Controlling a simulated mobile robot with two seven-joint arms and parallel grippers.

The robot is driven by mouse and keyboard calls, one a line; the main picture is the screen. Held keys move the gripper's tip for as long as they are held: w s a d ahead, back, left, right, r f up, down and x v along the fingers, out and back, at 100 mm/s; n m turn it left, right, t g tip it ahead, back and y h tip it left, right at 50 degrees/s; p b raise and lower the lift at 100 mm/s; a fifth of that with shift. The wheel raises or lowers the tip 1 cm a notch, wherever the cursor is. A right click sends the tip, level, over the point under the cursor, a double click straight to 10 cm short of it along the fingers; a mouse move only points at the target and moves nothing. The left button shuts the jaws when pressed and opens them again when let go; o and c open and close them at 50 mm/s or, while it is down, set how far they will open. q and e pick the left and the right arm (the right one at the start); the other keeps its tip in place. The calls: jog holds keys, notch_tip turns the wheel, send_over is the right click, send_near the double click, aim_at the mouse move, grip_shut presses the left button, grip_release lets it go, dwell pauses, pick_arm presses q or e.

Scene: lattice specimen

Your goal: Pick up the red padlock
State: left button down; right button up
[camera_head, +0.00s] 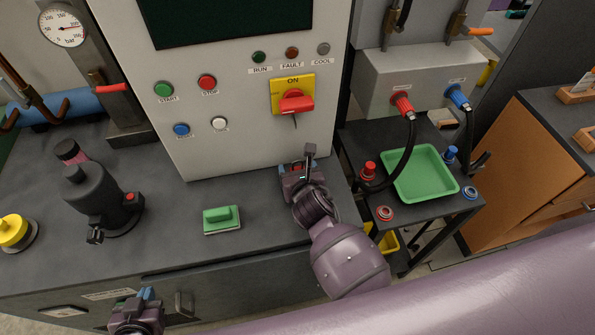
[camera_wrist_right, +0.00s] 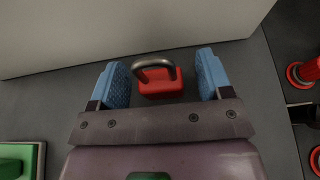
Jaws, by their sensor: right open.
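The red padlock (camera_wrist_right: 161,84) lies on the dark bench top in the right wrist view, with its grey shackle toward the grey cabinet. In the head view only a little of its red body (camera_head: 297,167) shows, mostly hidden by my right gripper. My right gripper (camera_wrist_right: 163,82) is open, its blue pads to either side of the padlock with a gap on each side. In the head view my right gripper (camera_head: 297,166) is over the bench near the cabinet's lower edge. My left gripper (camera_head: 146,294) is at the bottom left, in front of the bench; its jaw opening is unclear.
The grey control cabinet (camera_head: 235,145) rises just behind the padlock. A green-handled block (camera_head: 221,220) lies to the left on the bench. A black cart with a green tray (camera_head: 421,174), hoses and red and blue fittings stands right. Bench between block and dark pump (camera_head: 100,200) is clear.

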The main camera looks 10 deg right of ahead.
jog(key=shift+c, duration=0.4)
jog(key=c, duration=1)
notch_tip(320, 180, up, 9)
jog(key=shift+f, duration=0.15)
jog(key=shift+s+r, duration=0.15)
jog(key=shift+r, duration=0.2)
jog(key=s+r, duration=0.1)
jog(key=s, duration=0.7)
jog(key=shift+w, duration=2.75)
